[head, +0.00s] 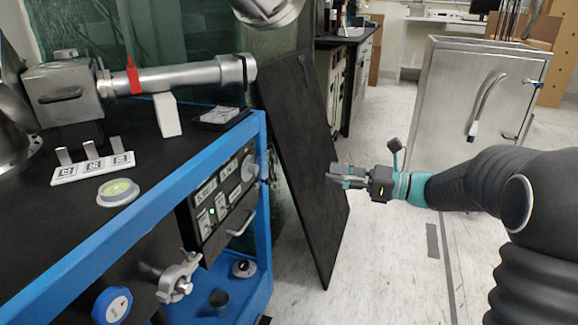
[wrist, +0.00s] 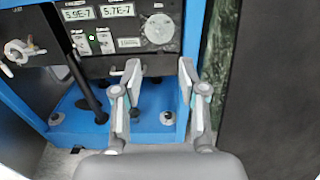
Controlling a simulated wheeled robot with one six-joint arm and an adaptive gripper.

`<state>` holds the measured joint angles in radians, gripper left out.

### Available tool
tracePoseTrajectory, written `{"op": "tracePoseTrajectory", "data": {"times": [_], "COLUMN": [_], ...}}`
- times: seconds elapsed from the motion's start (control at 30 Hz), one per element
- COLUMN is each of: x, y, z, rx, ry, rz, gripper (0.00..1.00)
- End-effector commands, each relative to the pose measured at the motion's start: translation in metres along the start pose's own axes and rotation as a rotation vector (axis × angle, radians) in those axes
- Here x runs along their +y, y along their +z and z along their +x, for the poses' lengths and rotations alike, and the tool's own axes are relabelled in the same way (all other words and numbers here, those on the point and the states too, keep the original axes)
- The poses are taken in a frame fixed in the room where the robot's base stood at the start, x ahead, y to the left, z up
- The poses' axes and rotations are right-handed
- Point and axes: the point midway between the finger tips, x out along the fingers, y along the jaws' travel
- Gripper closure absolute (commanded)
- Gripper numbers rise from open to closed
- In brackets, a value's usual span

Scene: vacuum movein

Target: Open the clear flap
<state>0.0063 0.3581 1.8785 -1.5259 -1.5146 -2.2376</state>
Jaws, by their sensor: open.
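The control panel (head: 222,192) is on the front of the blue-framed cart, with displays, switches and a round knob. It also shows in the wrist view (wrist: 128,43), with the knob (wrist: 160,30) at its right. I cannot clearly make out a clear flap; one over the switches would be too small to tell. My gripper (head: 340,176) is to the right of the panel and apart from it, in front of the leaning black board. In the wrist view my gripper (wrist: 160,76) is open and empty, its fingertips below the knob.
A black board (head: 305,160) leans close beside the cart's right side. The blue cart frame (head: 262,215) edges the panel. A valve clamp (head: 175,282) sticks out at lower left. A steel cabinet (head: 450,100) stands behind my arm. Floor is open between board and cabinet.

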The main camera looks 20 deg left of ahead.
Motion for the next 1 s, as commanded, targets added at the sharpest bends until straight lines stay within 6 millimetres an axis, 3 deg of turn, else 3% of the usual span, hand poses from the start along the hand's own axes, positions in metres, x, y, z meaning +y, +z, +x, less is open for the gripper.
{"op": "tracePoseTrajectory", "data": {"times": [0.13, 0.37, 0.57, 1.0], "x": [0.000, 0.001, 0.002, 0.002], "y": [-0.011, -0.061, -0.059, -0.060], "z": [0.004, 0.027, 0.047, 0.127], "rx": [0.000, 0.000, 0.000, 0.001], "ry": [0.001, 0.003, 0.003, 0.003], "rz": [0.001, 0.002, -0.001, 0.000], "gripper": [0.57, 0.57, 0.57, 0.57]}}
